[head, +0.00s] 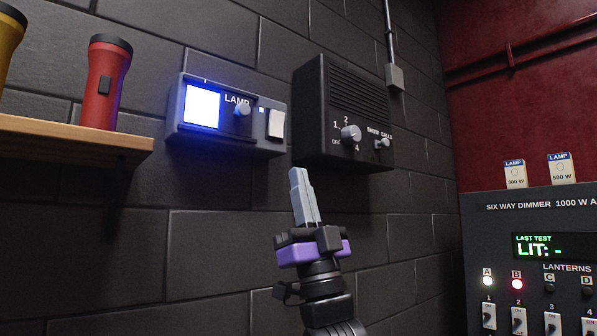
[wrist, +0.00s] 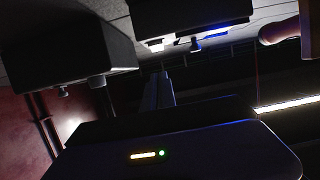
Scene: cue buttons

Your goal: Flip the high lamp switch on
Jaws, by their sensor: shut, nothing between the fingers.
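A grey wall box marked LAMP (head: 182,140) has a lit blue-white panel (head: 202,106), a round knob (head: 243,109) and a white rocker switch (head: 275,123) at its right end. Which way the rocker is set I cannot tell. The box also shows at the top of the wrist view (wrist: 190,15), with blue light on its underside. My gripper (head: 297,173) points up, shut and empty, below the gap between this box and a black box in the head view. It looks apart from both. Its fingers also show in the wrist view (wrist: 158,92).
The black box (head: 345,100) with a dial stands right of the lamp box. A red torch (head: 102,85) stands on a wooden shelf (head: 70,138) at left. A dimmer panel (head: 500,245) with lamps A and B lit stands at lower right.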

